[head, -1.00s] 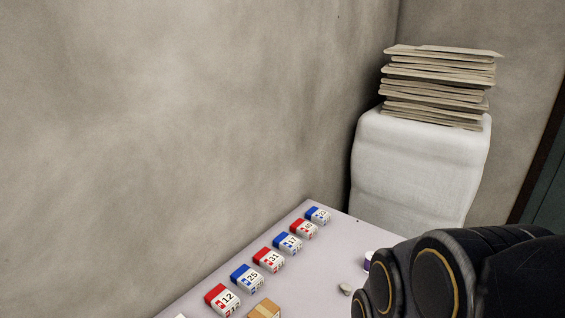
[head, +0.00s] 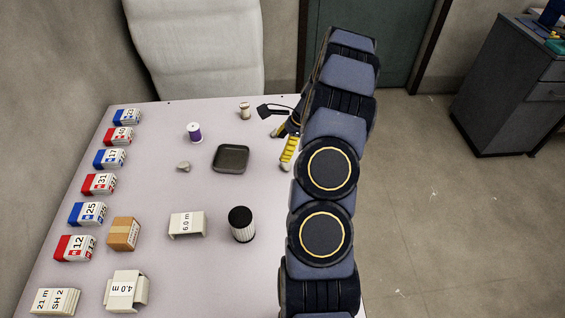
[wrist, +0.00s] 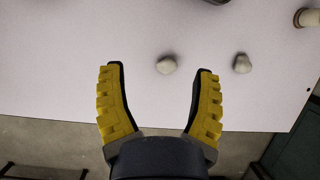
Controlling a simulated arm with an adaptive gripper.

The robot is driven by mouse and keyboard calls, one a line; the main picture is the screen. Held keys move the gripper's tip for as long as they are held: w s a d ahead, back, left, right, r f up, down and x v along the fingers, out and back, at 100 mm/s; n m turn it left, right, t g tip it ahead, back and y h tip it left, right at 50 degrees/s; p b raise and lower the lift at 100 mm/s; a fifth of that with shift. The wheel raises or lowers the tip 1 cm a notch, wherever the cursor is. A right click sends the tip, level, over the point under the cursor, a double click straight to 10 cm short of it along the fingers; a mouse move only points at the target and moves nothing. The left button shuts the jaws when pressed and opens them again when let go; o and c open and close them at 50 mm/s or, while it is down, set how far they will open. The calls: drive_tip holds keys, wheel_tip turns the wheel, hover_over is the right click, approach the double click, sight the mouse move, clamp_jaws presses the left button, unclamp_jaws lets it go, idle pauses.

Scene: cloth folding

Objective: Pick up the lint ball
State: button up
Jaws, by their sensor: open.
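My gripper (wrist: 161,88) is open above the table's edge, with nothing between its yellow ridged fingers except the view of the table below. In the wrist view a pale, roundish lump (wrist: 166,65), possibly the lint ball, lies on the table ahead, between the lines of the fingers. A second greyish lump (wrist: 242,63) lies to its right, beyond the right finger. In the head view my gripper (head: 283,138) is partly hidden by my arm at the table's right side. Another small grey lump (head: 183,166) lies left of the tray. I cannot tell for certain which lump is lint.
A dark tray (head: 231,158), a purple spool (head: 194,132), a cream spool (head: 245,110) and a black cylinder (head: 241,224) stand on the table (head: 160,190). Numbered blocks line its left side. A white chair (head: 195,50) is behind; a grey cabinet (head: 505,90) is at right.

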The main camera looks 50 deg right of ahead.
sight(287, 164)
drive_tip(key=s+d+f+m, duration=0.2)
drive_tip(key=d+f, duration=0.1)
drive_tip(key=shift+d, duration=0.15)
drive_tip(key=shift+d+f, duration=0.15)
drive_tip(key=shift+f, duration=0.15)
drive_tip(key=x, duration=0.7)
drive_tip(key=shift+w+d+f, duration=0.1)
drive_tip(key=shift+w+d, duration=0.15)
drive_tip(key=shift+w, duration=0.05)
drive_tip(key=c, duration=0.8)
